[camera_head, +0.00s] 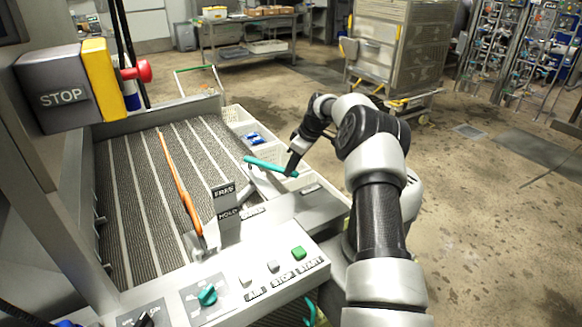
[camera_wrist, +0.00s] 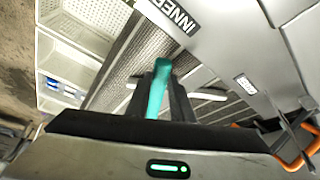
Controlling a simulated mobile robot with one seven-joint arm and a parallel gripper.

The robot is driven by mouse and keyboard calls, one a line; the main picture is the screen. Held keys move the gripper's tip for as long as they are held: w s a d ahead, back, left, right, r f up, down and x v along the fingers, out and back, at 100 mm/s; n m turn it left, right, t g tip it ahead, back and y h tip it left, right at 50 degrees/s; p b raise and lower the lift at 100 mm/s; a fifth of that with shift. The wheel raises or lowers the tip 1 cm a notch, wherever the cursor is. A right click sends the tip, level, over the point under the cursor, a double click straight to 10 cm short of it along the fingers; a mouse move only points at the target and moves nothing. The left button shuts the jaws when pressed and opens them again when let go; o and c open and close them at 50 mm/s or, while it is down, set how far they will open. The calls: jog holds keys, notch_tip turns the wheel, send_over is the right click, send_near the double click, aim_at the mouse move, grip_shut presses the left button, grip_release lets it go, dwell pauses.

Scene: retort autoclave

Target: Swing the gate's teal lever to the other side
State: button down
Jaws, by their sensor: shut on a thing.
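The teal lever (camera_head: 265,165) lies nearly level at the right edge of the ribbed conveyor bed, beside the grey FREE and HOLD label plates (camera_head: 225,191). My gripper (camera_head: 292,170) reaches down to it from the right and is shut on its right end. In the wrist view the teal lever (camera_wrist: 157,92) runs up between the two dark fingers (camera_wrist: 158,100), its rounded end beyond them. A long orange bar (camera_head: 179,185) crosses the bed to the left of the plates; whether it joins the lever I cannot tell.
White crates (camera_head: 236,113) with blue items stand behind the lever. In front is a panel with a teal knob (camera_head: 207,295) and a green START button (camera_head: 299,253). A STOP box (camera_head: 62,95) with a red button (camera_head: 145,70) rises at left.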

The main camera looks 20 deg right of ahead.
jog(key=shift+w+d, duration=0.1)
jog(key=shift+d, duration=0.05)
jog(key=c, duration=1.6)
grip_release()
jog(key=shift+o, duration=0.2)
jog(key=p+v, duration=0.1)
jog(key=v, duration=1.6)
jog(key=shift+r+p, duration=0.15)
jog(key=shift+p, duration=0.2)
